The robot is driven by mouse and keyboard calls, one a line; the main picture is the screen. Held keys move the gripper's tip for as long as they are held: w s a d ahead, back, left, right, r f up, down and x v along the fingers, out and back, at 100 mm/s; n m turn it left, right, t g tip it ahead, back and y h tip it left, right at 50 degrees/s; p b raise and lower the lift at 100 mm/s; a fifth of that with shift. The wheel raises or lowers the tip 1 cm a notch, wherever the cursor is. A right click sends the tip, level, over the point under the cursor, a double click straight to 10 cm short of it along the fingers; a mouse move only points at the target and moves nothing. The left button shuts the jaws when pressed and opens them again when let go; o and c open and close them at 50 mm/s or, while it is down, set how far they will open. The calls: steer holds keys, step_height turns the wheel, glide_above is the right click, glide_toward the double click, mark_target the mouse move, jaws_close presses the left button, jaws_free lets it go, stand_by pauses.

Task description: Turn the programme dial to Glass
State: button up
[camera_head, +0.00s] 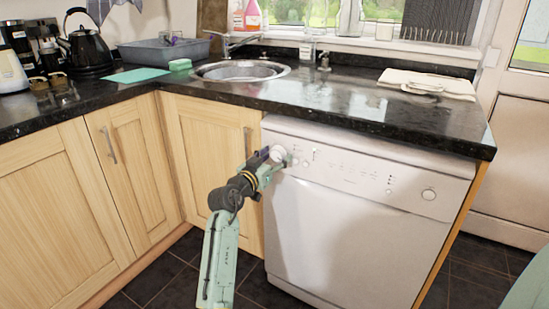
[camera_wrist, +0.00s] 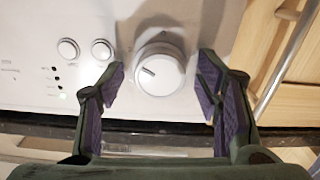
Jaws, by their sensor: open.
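The white dishwasher (camera_head: 350,225) stands under the dark counter, with its control panel along the top. The programme dial (camera_wrist: 160,72) is a round white knob with a short dark pointer line, which points to the left and slightly up in the wrist view. The dial also shows in the head view (camera_head: 279,154), partly covered by my gripper. My gripper (camera_wrist: 160,72) is open, with one purple-padded finger on each side of the dial and gaps between. The label lettering around the dial is too faint to read, so I cannot make out Glass.
Two small round buttons (camera_wrist: 85,48) and a lit green indicator lie left of the dial in the wrist view. A wooden cabinet door (camera_head: 205,150) with a metal handle stands close beside the dial. The counter edge (camera_head: 380,128) overhangs the panel. The floor before the dishwasher is clear.

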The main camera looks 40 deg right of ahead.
steer(key=c, duration=1.2)
steer(key=shift+o, duration=0.2)
steer(key=shift+n, duration=0.4)
steer(key=n+p, duration=0.2)
steer(key=n, duration=0.2)
steer(key=shift+r+n+p, duration=0.15)
steer(key=shift+n+p, duration=0.15)
steer(key=shift+p, duration=0.1)
steer(key=n+p, duration=0.2)
steer(key=n, duration=0.2)
steer(key=shift+n+p, duration=0.8)
steer(key=shift+n, duration=0.4)
